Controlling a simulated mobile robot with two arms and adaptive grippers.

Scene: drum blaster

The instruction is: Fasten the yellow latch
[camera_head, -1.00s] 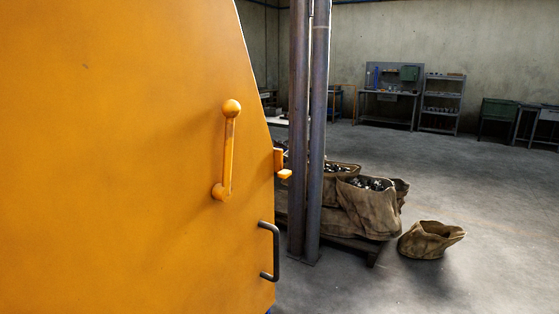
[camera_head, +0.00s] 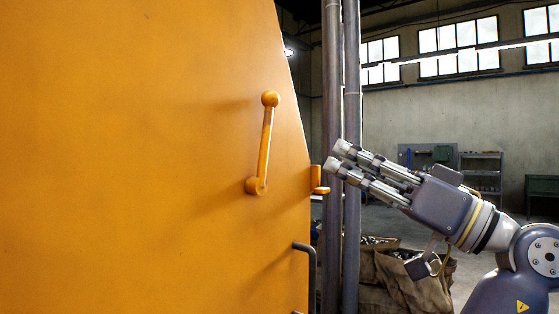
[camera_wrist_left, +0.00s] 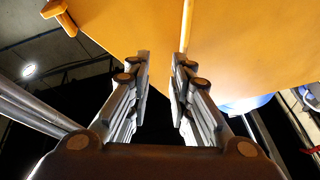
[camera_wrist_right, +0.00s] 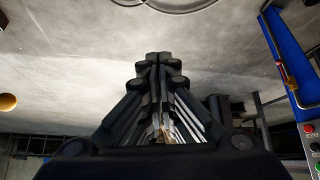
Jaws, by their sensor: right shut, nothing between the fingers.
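An orange-yellow latch lever (camera_head: 266,143) with a ball knob at its top stands nearly upright, slightly tilted, on the big yellow panel (camera_head: 150,150) in the head view. A small yellow catch piece (camera_head: 317,181) sits at the panel's right edge. My left gripper (camera_head: 335,156) is in front of the posts, just right of that edge, fingers pointing left, open and empty. In the left wrist view its fingers (camera_wrist_left: 163,60) stand apart with the yellow panel beyond. My right gripper (camera_wrist_right: 158,58) shows only in its own wrist view, shut and empty above the floor.
A dark bar handle (camera_head: 307,252) is low on the panel's edge. Metal posts (camera_head: 352,80) rise behind the gripper, with sacks (camera_head: 400,280) below. A blue frame with buttons (camera_wrist_right: 310,130) stands right in the right wrist view.

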